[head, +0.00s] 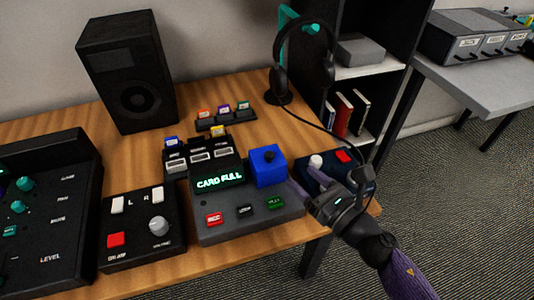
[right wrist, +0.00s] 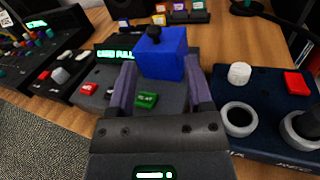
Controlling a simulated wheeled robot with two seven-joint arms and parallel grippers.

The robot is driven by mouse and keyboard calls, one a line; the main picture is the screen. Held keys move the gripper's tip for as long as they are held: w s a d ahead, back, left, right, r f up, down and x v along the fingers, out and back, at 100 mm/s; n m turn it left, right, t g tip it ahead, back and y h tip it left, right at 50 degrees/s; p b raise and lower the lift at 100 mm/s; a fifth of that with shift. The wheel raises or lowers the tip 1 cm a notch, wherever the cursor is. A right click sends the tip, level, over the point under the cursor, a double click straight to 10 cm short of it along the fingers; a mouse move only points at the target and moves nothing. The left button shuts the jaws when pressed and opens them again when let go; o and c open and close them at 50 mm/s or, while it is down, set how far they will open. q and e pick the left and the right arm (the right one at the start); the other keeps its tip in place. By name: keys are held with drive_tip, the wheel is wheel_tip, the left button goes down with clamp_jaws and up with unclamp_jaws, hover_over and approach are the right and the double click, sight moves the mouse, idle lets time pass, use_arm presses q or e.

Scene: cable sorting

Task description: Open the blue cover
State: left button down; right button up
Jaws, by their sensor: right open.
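The blue cover (head: 267,167) is a box-like blue block with a dark knob on top. It stands at the right end of a grey recorder panel (head: 240,222), beside a lit display reading "CARD FULL" (head: 219,179). In the right wrist view the blue cover (right wrist: 161,55) lies straight ahead, just beyond the fingertips. My right gripper (head: 301,197) is open, to the right of and nearer than the cover; in the wrist view its two fingers (right wrist: 162,78) frame the green button (right wrist: 147,99). I cannot tell whether a finger touches the cover. My left gripper is out of view.
A dark blue box (head: 318,167) with a white knob and red button is close on the right. A headphone stand (head: 278,92), black speaker (head: 134,80) and card slots (head: 226,118) stand behind. A mixer (head: 50,215) and button box (head: 142,225) are left.

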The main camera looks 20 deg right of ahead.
sight(272, 157)
drive_tip(key=shift+w+a+n+y, duration=0.15)
drive_tip(key=shift+a+n+y, duration=0.2)
drive_tip(key=shift+n, duration=0.55)
drive_tip(key=x, duration=0.9)
drive_tip(key=shift+w+a+f, duration=0.1)
drive_tip(key=shift+w+f, duration=0.1)
drive_tip(key=shift+f, duration=0.05)
drive_tip(key=shift+c, duration=0.2)
clamp_jaws()
